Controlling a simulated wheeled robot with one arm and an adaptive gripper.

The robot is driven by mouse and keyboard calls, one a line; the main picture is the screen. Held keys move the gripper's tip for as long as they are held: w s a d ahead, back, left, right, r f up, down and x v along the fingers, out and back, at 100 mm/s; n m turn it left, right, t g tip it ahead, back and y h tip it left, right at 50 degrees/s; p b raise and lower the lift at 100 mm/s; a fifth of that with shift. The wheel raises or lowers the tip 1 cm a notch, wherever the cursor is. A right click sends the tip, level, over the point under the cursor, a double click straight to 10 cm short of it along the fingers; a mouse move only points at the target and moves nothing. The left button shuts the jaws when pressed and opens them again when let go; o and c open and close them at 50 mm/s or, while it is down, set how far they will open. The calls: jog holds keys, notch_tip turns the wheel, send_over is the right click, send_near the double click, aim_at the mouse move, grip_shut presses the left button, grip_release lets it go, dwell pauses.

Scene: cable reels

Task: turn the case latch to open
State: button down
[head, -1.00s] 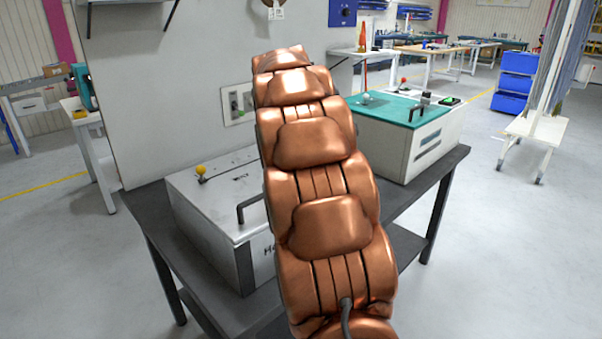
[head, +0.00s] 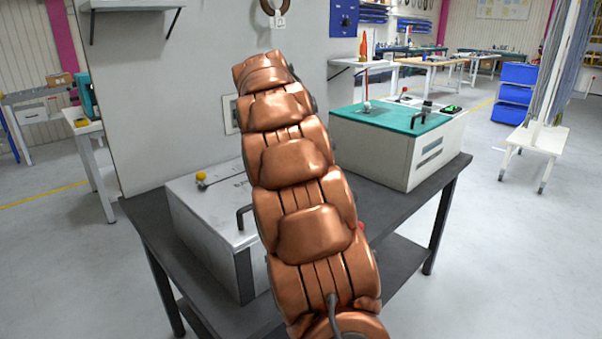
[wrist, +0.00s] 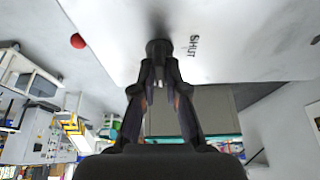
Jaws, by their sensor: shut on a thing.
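In the wrist view, the fingers of my gripper (wrist: 159,78) are closed around a dark round latch knob (wrist: 158,47). The knob sits on a pale, smooth case face (wrist: 235,40), and the printed word SHUT is just to its right. The fingers hide part of the knob, so its exact turn angle cannot be told. In the head view, my copper-coloured arm covers the middle of the scene, and the gripper and latch are hidden behind it.
A red ball (wrist: 77,41) is left of the knob. In the head view, a grey metal case (head: 205,225) with a yellow ball (head: 201,176) and a teal-topped case (head: 385,155) stand on a dark bench (head: 140,215). Open floor lies to the right.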

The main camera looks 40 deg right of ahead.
jog(key=c, duration=1.2)
grip_release()
jog(key=v, duration=0.7)
jog(key=shift+r, duration=0.25)
